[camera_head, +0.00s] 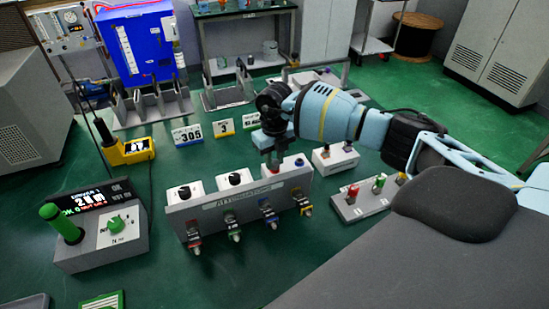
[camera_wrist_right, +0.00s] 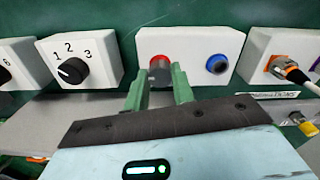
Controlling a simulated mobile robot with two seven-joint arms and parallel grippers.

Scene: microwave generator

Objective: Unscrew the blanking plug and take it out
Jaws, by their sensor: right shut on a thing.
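The blanking plug (camera_wrist_right: 159,75) is a dark grey cylinder at the red-ringed port (camera_wrist_right: 160,61) of a white box (camera_wrist_right: 190,42) in the right wrist view. My right gripper (camera_wrist_right: 164,77) has its two green fingers on either side of the plug and is shut on it. The fingers partly hide the plug, so I cannot tell how deep it sits. In the head view my right gripper (camera_head: 273,160) points down at the same box, behind the attenuator panel (camera_head: 244,205). My left gripper is not in view.
A blue port (camera_wrist_right: 218,64) sits right of the plug. A numbered knob box (camera_wrist_right: 75,60) stands to the left, and an orange connector with a cable (camera_wrist_right: 290,69) to the right. A green-handled driver unit (camera_head: 100,226) stands at the left of the green bench.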

